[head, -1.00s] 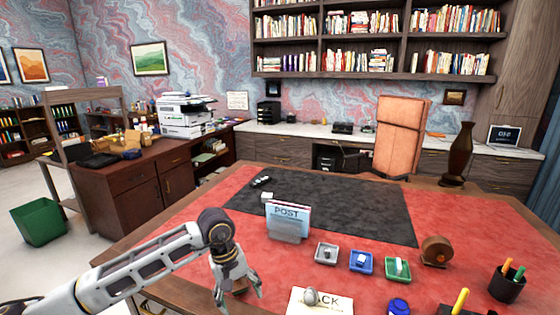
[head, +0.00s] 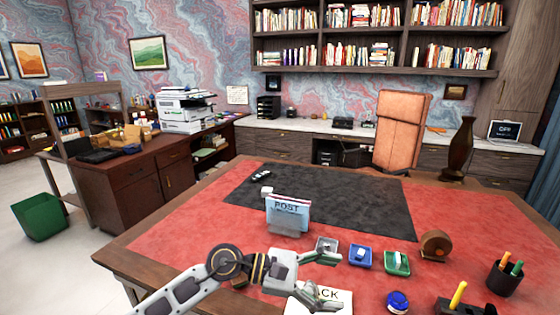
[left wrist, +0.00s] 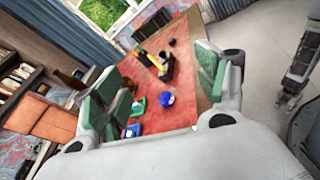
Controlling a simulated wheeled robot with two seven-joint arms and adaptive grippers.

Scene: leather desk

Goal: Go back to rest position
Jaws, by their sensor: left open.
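My left gripper (head: 328,277) is open over the front part of the red desk (head: 185,223), with nothing visible between its fingers. Its arm comes in from the lower left. In the left wrist view its two green-padded fingers (left wrist: 152,98) stand apart, with the desk and its items beyond them. The gripper partly covers a white card (head: 341,296) with "CK" showing on it, and the grey tray. My right gripper is not seen in the head view.
A "POST" letter holder (head: 288,215) stands behind the gripper. A blue tray (head: 358,255) and a green tray (head: 397,263) are just to its right. The dark mat (head: 340,200) is mostly clear.

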